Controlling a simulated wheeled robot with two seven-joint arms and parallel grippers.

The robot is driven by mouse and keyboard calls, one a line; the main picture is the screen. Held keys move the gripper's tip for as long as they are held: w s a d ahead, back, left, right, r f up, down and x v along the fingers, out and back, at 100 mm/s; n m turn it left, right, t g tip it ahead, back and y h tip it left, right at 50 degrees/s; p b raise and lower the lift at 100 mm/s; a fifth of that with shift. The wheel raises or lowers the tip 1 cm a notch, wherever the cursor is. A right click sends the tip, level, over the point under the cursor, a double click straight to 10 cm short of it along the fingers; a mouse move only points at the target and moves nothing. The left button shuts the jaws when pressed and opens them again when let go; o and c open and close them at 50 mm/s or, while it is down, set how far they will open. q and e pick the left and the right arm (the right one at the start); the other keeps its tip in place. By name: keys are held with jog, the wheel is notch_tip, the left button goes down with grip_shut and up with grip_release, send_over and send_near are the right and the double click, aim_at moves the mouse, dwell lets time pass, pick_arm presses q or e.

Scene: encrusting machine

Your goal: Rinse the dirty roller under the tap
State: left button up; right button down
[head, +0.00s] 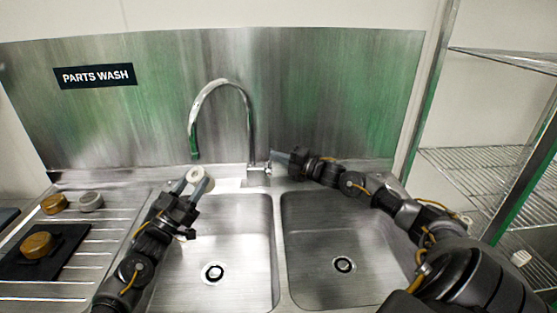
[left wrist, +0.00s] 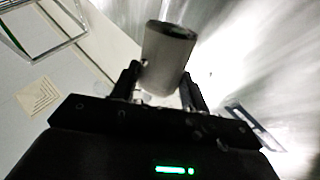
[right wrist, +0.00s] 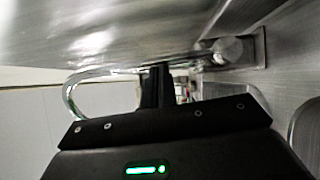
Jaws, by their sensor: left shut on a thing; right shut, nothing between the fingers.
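My left gripper (head: 188,188) is shut on a pale grey roller (head: 196,175), below the curved spout of the tap (head: 247,120) and over the back of the left sink basin. The roller also shows in the left wrist view (left wrist: 167,58), tilted between the fingers; I see no clear dirt on it. No water stream is visible. My right gripper (head: 274,160) is shut and empty beside the tap's base. Its closed fingers show in the right wrist view (right wrist: 157,86), with the tap's metal close by. I cannot tell whether they touch the tap.
The right basin (head: 335,285) is empty. On the ribbed drainboard (head: 105,235) at left stand a brown part (head: 54,204), a grey part (head: 90,202) and another brown part (head: 37,246) on a black mat (head: 70,240). A wire shelf (head: 470,165) stands at right.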

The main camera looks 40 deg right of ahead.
pick_arm(q)
jog(key=shift+s+r, duration=0.2)
jog(key=shift+s, duration=0.05)
pick_arm(e)
jog(key=shift+w+d+r, duration=0.3)
jog(key=shift+d+r, duration=0.1)
jog(key=shift+r, duration=0.1)
pick_arm(q)
jog(key=shift+w+a+f, duration=0.1)
jog(key=shift+w+f, duration=0.15)
jog(key=shift+w, duration=0.25)
jog(key=shift+s, duration=0.25)
pick_arm(e)
jog(key=s+a+v, duration=0.1)
jog(key=a+v, duration=0.1)
jog(key=v, duration=1)
jog(key=shift+s+a, duration=0.3)
jog(key=shift+s, duration=0.1)
